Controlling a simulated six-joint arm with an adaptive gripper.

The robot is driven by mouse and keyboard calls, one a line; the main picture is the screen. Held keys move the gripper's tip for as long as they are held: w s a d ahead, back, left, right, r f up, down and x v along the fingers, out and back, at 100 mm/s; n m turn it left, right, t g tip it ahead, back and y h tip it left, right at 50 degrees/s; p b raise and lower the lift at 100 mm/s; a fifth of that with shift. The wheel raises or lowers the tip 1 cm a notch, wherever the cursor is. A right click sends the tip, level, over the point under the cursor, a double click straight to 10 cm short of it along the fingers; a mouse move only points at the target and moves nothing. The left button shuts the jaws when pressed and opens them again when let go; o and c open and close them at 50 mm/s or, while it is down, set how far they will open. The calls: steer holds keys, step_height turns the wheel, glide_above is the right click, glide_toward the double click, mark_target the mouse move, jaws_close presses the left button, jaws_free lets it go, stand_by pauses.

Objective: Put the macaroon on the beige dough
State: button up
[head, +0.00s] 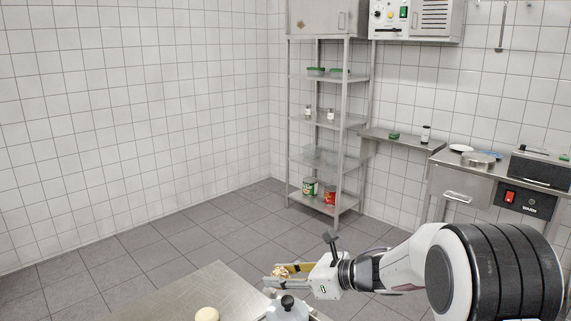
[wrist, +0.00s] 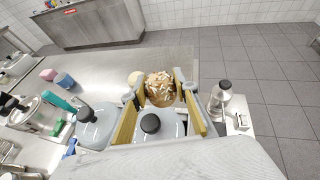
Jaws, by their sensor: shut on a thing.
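The macaroon (wrist: 160,88) is a round brown piece with pale flakes on top. My gripper (wrist: 161,86) is shut on it, with a yellow-lined finger on each side. In the head view, the macaroon (head: 279,272) shows at the tips of my gripper (head: 277,277), above the steel table. The beige dough (wrist: 134,78) is a smooth pale ball just left of the macaroon in the wrist view, partly hidden by the left finger. In the head view, the dough (head: 207,314) sits on the table at the bottom edge, left of and apart from my gripper.
A lidded container with a black knob (head: 287,305) stands below my gripper. A similar lid (wrist: 95,128) lies left in the wrist view. A black-capped bottle (wrist: 221,97) stands to the right. Pink (wrist: 47,74) and blue (wrist: 65,80) pieces lie at left. The steel table (head: 205,285) is clear behind the dough.

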steer(key=s+d+f+m+t+h, duration=0.1)
steer(key=s+d+m+t+h, duration=0.1)
steer(key=d, duration=0.6)
steer(key=s+d+f+m+t+h, duration=0.2)
steer(key=s+d+m+h, duration=0.1)
steer(key=d, duration=0.6)
steer(key=s+d+f+m+t+h, duration=0.2)
steer(key=s+d, duration=0.3)
steer(key=d, duration=0.3)
steer(key=shift+s+d+f+m+h, duration=0.15)
steer(key=shift+s+f+m+h, duration=0.2)
steer(key=shift+m, duration=0.55)
steer(key=shift+r, duration=0.15)
steer(key=w+a+r+n+g+y, duration=0.3)
steer(key=w+a+r+n+y, duration=0.15)
steer(key=w+a, duration=0.4)
steer(key=w+a+r+n+g+y, duration=0.25)
steer(key=w+a+r+n, duration=0.2)
steer(key=w+a, duration=0.45)
steer(key=s+a+f+n+g, duration=0.1)
steer(key=s+a+n+g, duration=0.1)
steer(key=a, duration=0.7)
steer(key=s+a+f+n+g+y, duration=0.1)
steer(key=a+n+g, duration=0.3)
steer(key=a, duration=0.5)
steer(key=s+a+f+n+g, duration=0.1)
steer(key=s+a+n+g, duration=0.3)
steer(key=a, duration=0.5)
steer(key=shift+f+g, duration=0.3)
steer(key=shift+g, duration=0.65)
